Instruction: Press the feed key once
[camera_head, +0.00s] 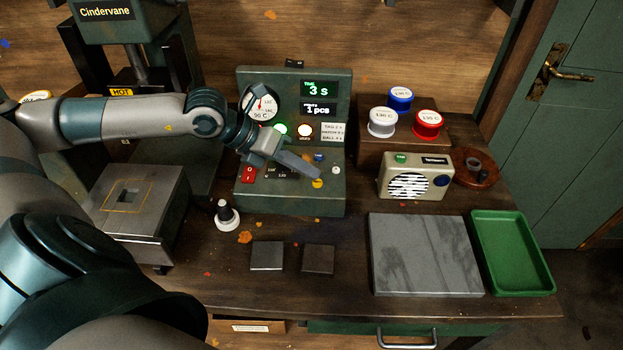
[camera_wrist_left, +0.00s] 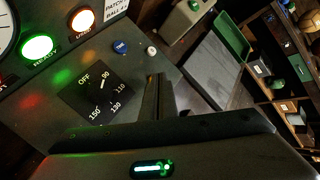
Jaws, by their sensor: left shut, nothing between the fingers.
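The green control console (camera_head: 295,84) stands at the back middle of the bench. Its sloped front holds a blue button (camera_head: 319,157), a yellow button (camera_head: 317,183), a small white button (camera_head: 337,170) and a red switch (camera_head: 248,173). I cannot read which one is the feed key. My left gripper (camera_head: 312,173) is shut and empty, over the console front between the blue and yellow buttons; contact cannot be told. In the left wrist view the closed fingers (camera_wrist_left: 158,90) show beside the temperature dial (camera_wrist_left: 97,88), with the blue button (camera_wrist_left: 121,47) and white button (camera_wrist_left: 152,50) beyond.
The displays (camera_head: 319,96) read 3 s and 1 pcs; a green lamp (camera_head: 281,128) glows. A radio (camera_head: 413,176), a grey slab (camera_head: 425,254) and a green tray (camera_head: 511,252) are at right.

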